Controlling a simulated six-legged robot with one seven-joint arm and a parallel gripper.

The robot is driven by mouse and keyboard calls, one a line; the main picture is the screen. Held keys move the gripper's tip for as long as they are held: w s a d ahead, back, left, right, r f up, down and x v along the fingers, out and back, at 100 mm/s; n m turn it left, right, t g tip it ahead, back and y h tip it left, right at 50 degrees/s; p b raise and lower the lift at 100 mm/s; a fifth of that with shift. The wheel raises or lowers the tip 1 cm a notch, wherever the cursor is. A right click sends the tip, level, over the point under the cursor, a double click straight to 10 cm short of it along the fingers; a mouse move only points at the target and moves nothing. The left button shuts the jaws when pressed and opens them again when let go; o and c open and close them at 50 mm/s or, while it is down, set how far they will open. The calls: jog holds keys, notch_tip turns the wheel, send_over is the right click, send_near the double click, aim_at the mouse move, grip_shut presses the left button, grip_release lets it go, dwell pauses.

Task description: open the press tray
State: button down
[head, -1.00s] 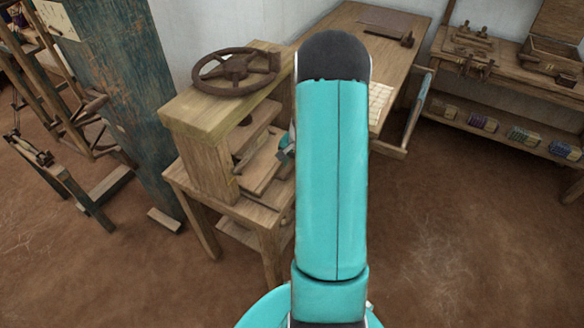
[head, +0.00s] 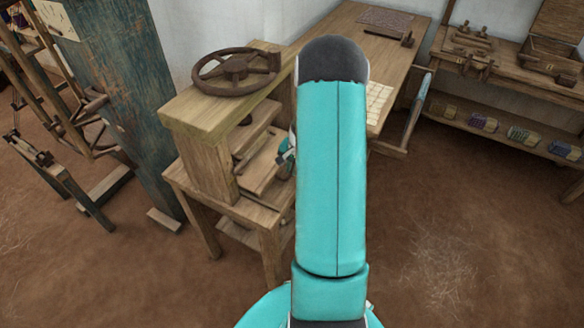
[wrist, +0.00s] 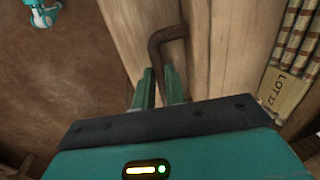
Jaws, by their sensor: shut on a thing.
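The wooden press (head: 205,125) stands left of centre in the head view, with a dark handwheel on top. The press tray (head: 262,172) is a wooden board low in the press's opening; its right part is hidden by my arm. My gripper (head: 287,157) is at the tray's right side, mostly hidden behind my arm. In the wrist view, my gripper (wrist: 159,86) has its two teal fingers on either side of a bent dark metal handle (wrist: 168,34). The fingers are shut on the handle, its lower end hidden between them. Pale wood lies behind it.
A long wooden table (head: 350,40) extends behind my arm. A shelf bench (head: 500,85) with coloured bundles stands at the right. A blue-green post (head: 110,90) and loom frame are at the left. Bundles marked LOT 12 (wrist: 285,90) are close right of the gripper. Right foreground floor is clear.

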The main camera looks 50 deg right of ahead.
jog(key=s+d, duration=0.3)
jog(key=s, duration=0.7)
jog(key=s+d, duration=0.3)
jog(key=s, duration=0.7)
jog(key=shift+s, duration=0.4)
jog(key=c, duration=1.5)
grip_release()
jog(key=shift+o, duration=0.2)
jog(key=shift+r, duration=0.15)
notch_tip(320, 180, up, 13)
jog(key=s, duration=0.2)
jog(key=shift+s+d+r, duration=0.15)
jog(key=shift+d, duration=0.2)
jog(key=shift+s, duration=0.15)
